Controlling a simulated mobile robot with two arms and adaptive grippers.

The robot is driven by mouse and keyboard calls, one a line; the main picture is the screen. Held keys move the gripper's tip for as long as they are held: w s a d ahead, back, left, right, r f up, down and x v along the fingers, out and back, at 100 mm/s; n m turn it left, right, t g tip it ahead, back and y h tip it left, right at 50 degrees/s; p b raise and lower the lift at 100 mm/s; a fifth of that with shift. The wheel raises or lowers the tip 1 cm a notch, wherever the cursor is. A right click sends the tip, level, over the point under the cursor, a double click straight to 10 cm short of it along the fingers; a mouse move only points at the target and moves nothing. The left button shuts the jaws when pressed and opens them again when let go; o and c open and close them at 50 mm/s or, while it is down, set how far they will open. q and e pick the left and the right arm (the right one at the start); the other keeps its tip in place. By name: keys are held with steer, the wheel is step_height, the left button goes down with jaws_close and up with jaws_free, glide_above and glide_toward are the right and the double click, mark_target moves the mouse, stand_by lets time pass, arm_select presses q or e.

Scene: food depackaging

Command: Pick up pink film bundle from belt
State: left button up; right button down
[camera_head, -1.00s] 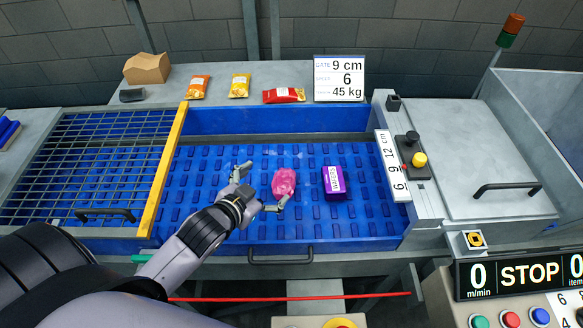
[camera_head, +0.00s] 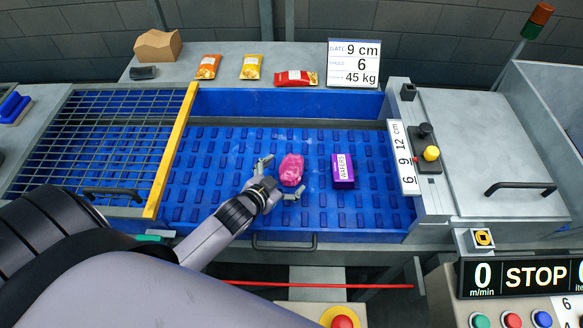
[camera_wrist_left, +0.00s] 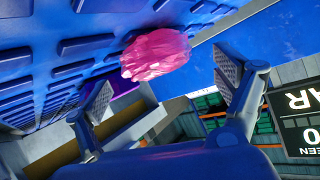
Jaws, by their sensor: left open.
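The pink film bundle (camera_head: 291,170) is a crumpled lump on the blue cleated belt (camera_head: 325,209). A purple wafers pack (camera_head: 343,171) lies to its right on the belt. My left gripper (camera_head: 279,177) is open, its fingers on the near-left side of the bundle. In the left wrist view the bundle (camera_wrist_left: 156,54) shows ahead, in the gap between the two spread fingers of my gripper (camera_wrist_left: 165,90). I cannot tell whether a finger touches it. My right gripper is not in view.
A yellow bar (camera_head: 172,150) and a metal grid (camera_head: 95,140) bound the belt at left. A gauge plate (camera_head: 403,158) and knob box (camera_head: 428,152) stand at right. A handle (camera_head: 284,242) sits on the front edge. Several food packets lie on the back ledge.

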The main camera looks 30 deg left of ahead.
mark_target(288, 173)
arm_select(q)
steer(key=x, duration=0.4)
steer(key=c, duration=1.2)
